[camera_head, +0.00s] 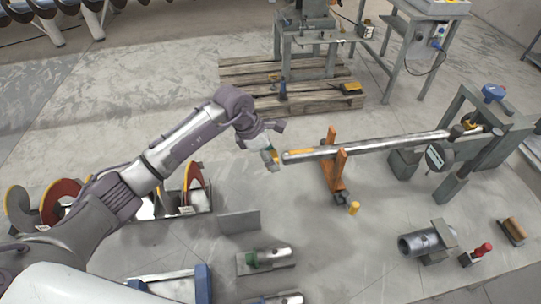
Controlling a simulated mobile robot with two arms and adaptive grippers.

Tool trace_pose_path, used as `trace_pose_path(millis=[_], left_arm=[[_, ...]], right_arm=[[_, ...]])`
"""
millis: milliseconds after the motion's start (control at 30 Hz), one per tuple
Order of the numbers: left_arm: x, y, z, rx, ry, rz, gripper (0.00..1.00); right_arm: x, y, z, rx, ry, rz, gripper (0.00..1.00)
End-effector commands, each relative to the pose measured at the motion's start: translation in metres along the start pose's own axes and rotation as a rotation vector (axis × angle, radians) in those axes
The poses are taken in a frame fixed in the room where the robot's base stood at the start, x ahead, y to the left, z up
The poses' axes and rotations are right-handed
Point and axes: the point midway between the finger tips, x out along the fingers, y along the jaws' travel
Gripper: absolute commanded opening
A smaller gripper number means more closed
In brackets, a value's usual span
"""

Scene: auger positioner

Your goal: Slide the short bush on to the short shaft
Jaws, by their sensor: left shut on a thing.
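My left gripper (268,148) comes in from the left and is shut on a small part with a yellow-orange end, which I take for the short bush (272,159). The part is just left of the near end of a long silver shaft (375,146), which has a yellow band near that end. A narrow gap seems to lie between them; the view is too small to be sure. I cannot tell which piece is the short shaft. My fingers hide much of the held part. My right gripper is not in view.
An orange stand (336,170) supports the shaft, and a grey frame (470,140) holds its far end. A pallet (240,71) lies behind.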

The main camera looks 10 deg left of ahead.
Motion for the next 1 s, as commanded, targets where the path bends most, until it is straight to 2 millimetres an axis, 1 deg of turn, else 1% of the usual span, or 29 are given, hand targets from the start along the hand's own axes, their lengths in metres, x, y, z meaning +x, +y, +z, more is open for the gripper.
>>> trace_pose_path(millis=[200,467,733,1000], left_arm=[[-0.0007,0.0005,0.0004,0.000,-0.001,0.001,0.09],[-0.0002,0.0011,-0.0001,0.000,-0.001,0.003,0.09],[-0.0008,0.0008,0.0006,0.000,-0.001,0.002,0.09],[0.0021,0.0007,0.0059,0.001,-0.002,0.001,0.09]], right_arm=[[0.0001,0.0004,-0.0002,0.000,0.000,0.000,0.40],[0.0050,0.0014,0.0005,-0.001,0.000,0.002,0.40],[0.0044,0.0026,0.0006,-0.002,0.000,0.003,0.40],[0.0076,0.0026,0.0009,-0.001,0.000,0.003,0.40]])
